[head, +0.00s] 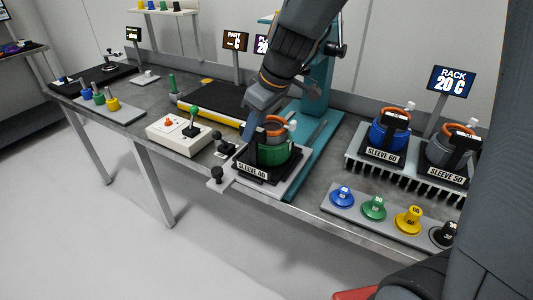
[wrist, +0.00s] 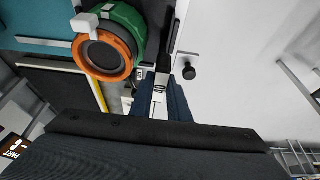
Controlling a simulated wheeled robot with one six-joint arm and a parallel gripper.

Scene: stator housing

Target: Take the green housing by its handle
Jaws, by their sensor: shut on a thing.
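The green housing (head: 278,156) stands upright on a dark base plate labelled "SLEEVE 40" (head: 254,171) at the front of the teal press. Its top has an orange copper-coloured ring; in the wrist view the green housing (wrist: 131,17) shows from above with the orange ring and a white block on its rim. My gripper (head: 254,130) is at the left side of the housing. In the wrist view my gripper (wrist: 170,95) has its blue fingers closed on a dark handle (wrist: 161,80) beside the housing. The fingertips are partly hidden in the head view.
A rack (head: 415,168) at the right holds a blue housing (head: 385,137) and a grey housing (head: 440,152). A tray with coloured knobs (head: 373,207) lies in front of it. A control box with a green-topped lever (head: 180,134) stands left of the press.

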